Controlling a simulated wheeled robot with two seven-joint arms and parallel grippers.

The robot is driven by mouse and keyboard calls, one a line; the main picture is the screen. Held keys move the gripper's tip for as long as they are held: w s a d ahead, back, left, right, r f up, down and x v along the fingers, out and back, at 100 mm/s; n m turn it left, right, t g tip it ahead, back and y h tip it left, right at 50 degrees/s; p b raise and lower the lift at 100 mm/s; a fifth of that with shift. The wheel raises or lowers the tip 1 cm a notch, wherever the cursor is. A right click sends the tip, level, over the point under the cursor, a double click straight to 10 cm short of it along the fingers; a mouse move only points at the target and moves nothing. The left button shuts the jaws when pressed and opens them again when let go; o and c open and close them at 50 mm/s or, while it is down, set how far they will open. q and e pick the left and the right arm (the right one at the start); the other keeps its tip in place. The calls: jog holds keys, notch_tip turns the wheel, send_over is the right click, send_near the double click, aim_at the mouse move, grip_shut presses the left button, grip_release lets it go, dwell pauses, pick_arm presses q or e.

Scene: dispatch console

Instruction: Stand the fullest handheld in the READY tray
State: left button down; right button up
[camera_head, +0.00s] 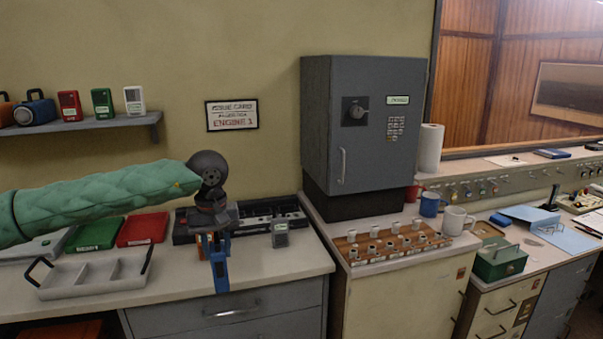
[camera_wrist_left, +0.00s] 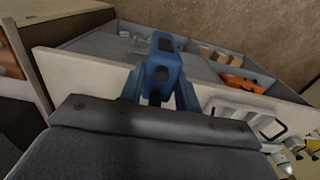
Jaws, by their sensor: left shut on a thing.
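The handheld hangs below the jaws, roughly upright. In the left wrist view the blue handheld (camera_wrist_left: 161,66) shows between the two fingers, with a dark patch on its top. A grey handheld with a greenish screen (camera_head: 280,234) stands at the right end of the black charger bank (camera_head: 185,228). A green tray (camera_head: 95,233) and a red tray (camera_head: 143,229) lie at the back left; I cannot read their labels. My right gripper is out of view.
A grey divided tray with black handles (camera_head: 92,276) sits on the counter at left. The shelf (camera_head: 85,125) holds red, green and white handhelds. A wooden rack of knobs (camera_head: 390,243) stands at right below the grey key cabinet (camera_head: 362,125). The counter's front right is clear.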

aim_at(218, 266)
pick_arm(q)
jog(key=shift+w+f+m, duration=0.15)
jog(key=shift+f+m, duration=0.25)
jog(key=shift+m, duration=0.1)
jog(key=f+m, duration=0.1)
jog(key=f, duration=0.2)
jog(key=f+m, duration=0.1)
jog(key=f, duration=0.1)
jog(key=shift+w+a+m, duration=0.1)
jog(key=shift+a+m, duration=0.15)
jog(key=shift+m, duration=0.05)
jog(key=s+f, duration=0.4)
jog(key=f, duration=0.7)
jog(key=shift+s+a+f, duration=0.15)
jog(key=shift+a+f, duration=0.05)
jog(key=shift+f, duration=0.1)
